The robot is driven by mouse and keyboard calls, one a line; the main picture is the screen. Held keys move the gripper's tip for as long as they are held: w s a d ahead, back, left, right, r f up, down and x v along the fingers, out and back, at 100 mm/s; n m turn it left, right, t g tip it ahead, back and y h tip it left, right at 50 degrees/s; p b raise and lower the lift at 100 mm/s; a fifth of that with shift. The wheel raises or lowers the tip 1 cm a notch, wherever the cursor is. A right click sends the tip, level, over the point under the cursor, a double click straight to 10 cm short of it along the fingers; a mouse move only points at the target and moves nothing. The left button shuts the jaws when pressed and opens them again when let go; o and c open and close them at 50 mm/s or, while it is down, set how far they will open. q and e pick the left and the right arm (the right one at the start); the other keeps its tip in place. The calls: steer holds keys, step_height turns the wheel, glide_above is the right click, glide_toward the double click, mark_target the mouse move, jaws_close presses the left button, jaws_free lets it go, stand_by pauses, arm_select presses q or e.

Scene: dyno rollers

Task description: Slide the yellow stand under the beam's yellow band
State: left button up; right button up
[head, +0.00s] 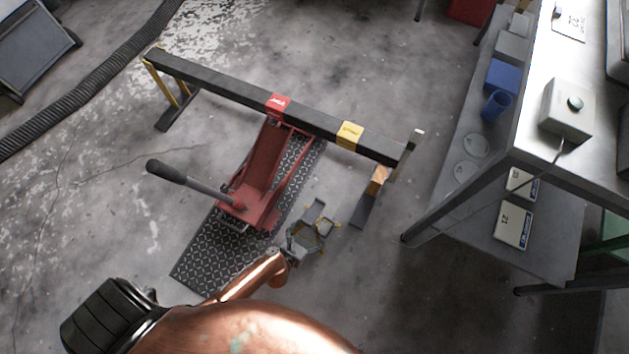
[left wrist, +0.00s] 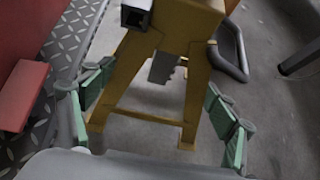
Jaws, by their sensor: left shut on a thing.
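The dark beam (head: 215,83) crosses the head view on a slant, with a red band (head: 278,104) and a yellow band (head: 349,135). The yellow stand (left wrist: 127,68) fills the middle of the left wrist view, upright on splayed legs joined by a low bar; its grey top piece (left wrist: 136,14) is partly cut off. In the head view the stand (head: 326,227) is small and partly hidden by my left gripper (head: 305,241). It is on the floor, nearer than the yellow band and apart from the beam. My left gripper's green-padded fingers (left wrist: 156,108) are shut on it. My right gripper is not in view.
A red floor jack (head: 262,170) with a long handle (head: 185,177) stands on a patterned mat (head: 205,255), left of the stand, under the red band. A trestle foot (head: 363,211) lies to its right. A metal workbench (head: 535,120) stands farther right.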

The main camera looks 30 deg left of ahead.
arm_select(q)
steer(key=c, duration=0.4)
steer(key=shift+w+r, duration=0.1)
steer(key=shift+w, duration=0.35)
steer(key=shift+w+a, duration=0.15)
steer(key=shift+w, duration=1.55)
steer(key=shift+w+a, duration=0.15)
steer(key=shift+w, duration=1.6)
steer(key=shift+w+a, duration=0.15)
steer(key=shift+w, duration=1.55)
steer(key=shift+w, duration=1.5)
steer(key=shift+w+a+b, duration=0.2)
steer(key=shift+w+b, duration=0.2)
steer(key=shift+w, duration=1.6)
steer(key=shift+w+a+b, duration=0.15)
steer(key=shift+w+b, duration=0.25)
steer(key=shift+w, duration=1.55)
steer(key=shift+c, duration=0.2)
